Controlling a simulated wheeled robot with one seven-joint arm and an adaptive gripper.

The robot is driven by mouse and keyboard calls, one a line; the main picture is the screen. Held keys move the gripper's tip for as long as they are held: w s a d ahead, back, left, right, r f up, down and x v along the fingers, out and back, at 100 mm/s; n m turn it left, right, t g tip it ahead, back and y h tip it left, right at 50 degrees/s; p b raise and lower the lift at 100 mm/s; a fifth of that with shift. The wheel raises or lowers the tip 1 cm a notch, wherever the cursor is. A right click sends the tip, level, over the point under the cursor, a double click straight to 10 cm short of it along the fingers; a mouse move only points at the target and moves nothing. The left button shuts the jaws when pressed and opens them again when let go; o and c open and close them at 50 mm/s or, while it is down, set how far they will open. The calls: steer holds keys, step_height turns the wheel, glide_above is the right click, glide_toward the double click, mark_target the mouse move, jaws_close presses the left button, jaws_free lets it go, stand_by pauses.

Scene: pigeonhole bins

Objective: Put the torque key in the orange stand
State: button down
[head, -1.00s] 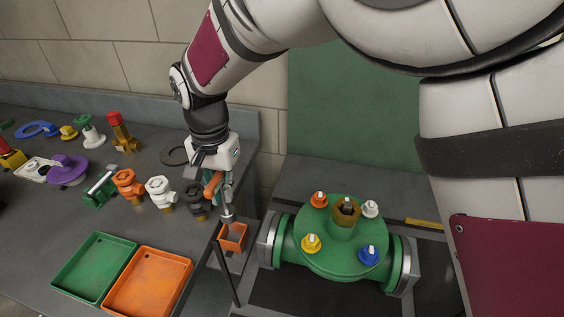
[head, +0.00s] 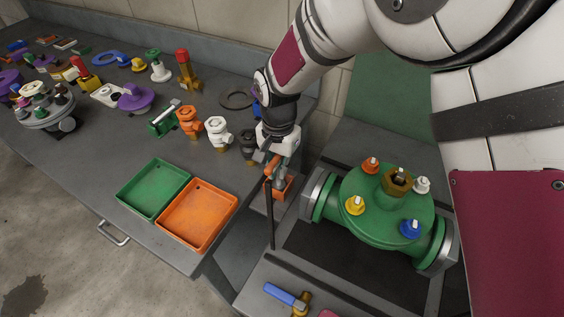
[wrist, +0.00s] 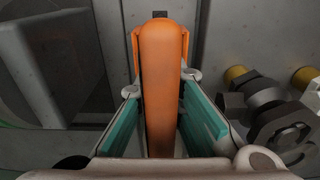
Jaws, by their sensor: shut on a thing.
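The torque key has an orange handle (head: 271,169), upright in the head view. My gripper (head: 270,160) is shut on this handle. In the wrist view the handle (wrist: 160,85) fills the middle, between the teal finger pads of my gripper (wrist: 161,115). The orange stand (head: 284,189) is a small box at the table's right end, directly below and behind the key. Orange edges of the stand (wrist: 186,45) show beside the handle's far end in the wrist view.
The green valve body (head: 385,205) with coloured caps is close on the right. A green tray (head: 153,212) and an orange tray (head: 165,229) lie left. Black, white and orange fittings stand behind them.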

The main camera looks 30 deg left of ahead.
steer(key=shift+f, duration=0.2)
steer(key=c, duration=1.7)
jaws_free()
steer(key=shift+r, duration=0.1)
step_height(320, 180, up, 12)
steer(key=shift+r+b, duration=0.15)
steer(key=shift+b, duration=0.3)
